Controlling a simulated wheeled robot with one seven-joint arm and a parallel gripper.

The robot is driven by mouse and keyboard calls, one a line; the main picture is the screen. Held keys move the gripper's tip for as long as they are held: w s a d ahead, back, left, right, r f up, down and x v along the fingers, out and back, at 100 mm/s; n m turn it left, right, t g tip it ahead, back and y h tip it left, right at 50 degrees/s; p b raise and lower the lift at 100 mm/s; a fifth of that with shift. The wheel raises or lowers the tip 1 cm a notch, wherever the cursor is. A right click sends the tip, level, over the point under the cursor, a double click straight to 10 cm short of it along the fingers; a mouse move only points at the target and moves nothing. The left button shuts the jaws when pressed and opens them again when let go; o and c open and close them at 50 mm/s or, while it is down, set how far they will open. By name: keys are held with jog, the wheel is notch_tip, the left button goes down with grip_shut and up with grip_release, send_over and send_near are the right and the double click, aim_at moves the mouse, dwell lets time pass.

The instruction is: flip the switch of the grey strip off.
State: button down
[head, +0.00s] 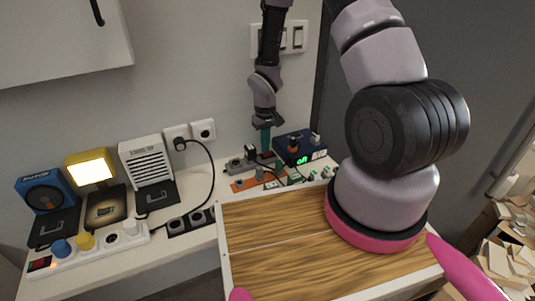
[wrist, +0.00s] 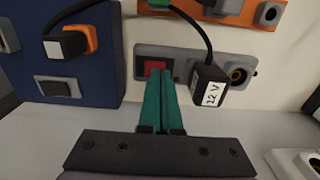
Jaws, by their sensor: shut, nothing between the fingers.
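The grey strip (wrist: 186,58) lies on the white surface in the wrist view, with a red rocker switch (wrist: 155,67) at its left end. A black plug labelled 12 V (wrist: 208,86) sits in its middle, and an empty round socket (wrist: 238,75) shows at its right. In the head view the strip (head: 235,167) is partly hidden behind my gripper (head: 266,150). My gripper's teal fingers (wrist: 160,82) are shut and empty. Their tips overlap the lower part of the red switch; I cannot tell whether they touch it.
A blue box (head: 300,147) with a lit green display stands just right of my gripper. An orange strip (head: 246,184) lies in front of the grey strip. A white strip (head: 95,246) and several devices, including a lit yellow lamp (head: 91,170), stand at left. A wooden board (head: 270,235) is nearer.

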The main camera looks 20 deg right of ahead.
notch_tip(320, 180, up, 6)
dwell(0.6)
jog(key=s+d+r+m+t, duration=0.2)
jog(key=r, duration=1)
jog(key=s+d+r+m+t, duration=0.1)
jog(key=d+r, duration=0.2)
jog(key=r, duration=0.9)
jog(key=s+r+m+t+y, duration=0.2)
jog(key=s+r+m+t, duration=0.1)
jog(key=s+r, duration=1.2)
jog(key=shift+s+d+r+t, duration=0.3)
jog(key=shift+s+d+t, duration=0.1)
jog(key=shift+s+t, duration=0.2)
